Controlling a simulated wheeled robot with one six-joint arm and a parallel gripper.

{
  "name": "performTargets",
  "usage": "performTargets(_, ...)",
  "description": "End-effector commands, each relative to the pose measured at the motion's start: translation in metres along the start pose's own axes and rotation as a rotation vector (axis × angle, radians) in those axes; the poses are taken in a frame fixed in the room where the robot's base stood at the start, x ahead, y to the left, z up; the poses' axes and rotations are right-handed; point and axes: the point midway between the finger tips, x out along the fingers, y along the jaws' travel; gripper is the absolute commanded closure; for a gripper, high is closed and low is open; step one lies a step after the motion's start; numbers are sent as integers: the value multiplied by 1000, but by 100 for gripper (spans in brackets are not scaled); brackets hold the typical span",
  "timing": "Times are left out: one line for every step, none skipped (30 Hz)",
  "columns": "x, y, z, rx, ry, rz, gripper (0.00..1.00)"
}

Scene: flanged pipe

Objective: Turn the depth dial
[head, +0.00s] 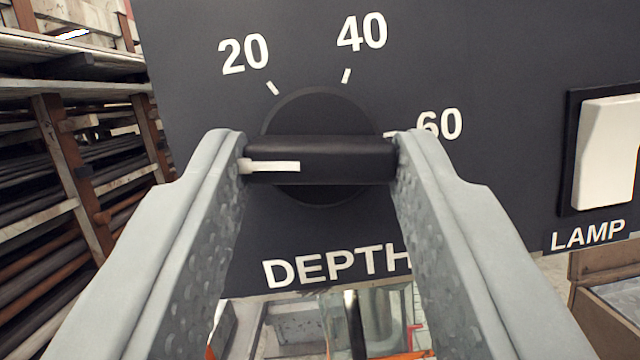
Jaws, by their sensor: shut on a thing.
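The depth dial (322,160) is a black round knob with a raised bar grip across it, on a dark panel. Its white pointer line lies at the left end of the bar and points left. The bar lies about level. My gripper (320,162) is shut on the dial's bar, one grey finger at each end. The marks 20, 40 and 60 show around the top and right of the dial, and the 60 is partly behind the right finger. The word DEPTH stands below, its last letter partly covered.
The dark panel (510,60) fills most of the view. A white rocker switch (606,152) labelled LAMP sits to the right of the dial. A rack of pipes and bars (70,170) stands at the left. Below the panel's lower edge, a bench area shows between my fingers.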

Motion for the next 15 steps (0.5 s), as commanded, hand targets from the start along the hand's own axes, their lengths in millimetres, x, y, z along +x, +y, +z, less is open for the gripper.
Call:
performTargets(0, 2, 2, -26, -3, -9, 85)
performTargets(0, 2, 2, -40, -3, -15, 85)
performTargets(0, 2, 2, -60, -3, -24, 85)
performTargets(0, 2, 2, -74, -3, -30, 85)
performTargets(0, 2, 2, -86, -2, -35, 85)
performTargets(0, 2, 2, -101, -2, -41, 85)
performTargets(0, 2, 2, -111, -3, -45, 85)
performTargets(0, 2, 2, -120, -3, -49, 85)
performTargets(0, 2, 1, -130, -2, -53, 85)
performTargets(0, 2, 1, -137, -2, -56, 85)
performTargets(0, 2, 1, -143, -2, -59, 85)
performTargets(0, 2, 1, -150, -2, -62, 85)
performTargets(0, 2, 1, -155, -2, -63, 85)
performTargets(0, 2, 1, -158, -2, -65, 85)
performTargets(0, 2, 1, -162, -2, -66, 85)
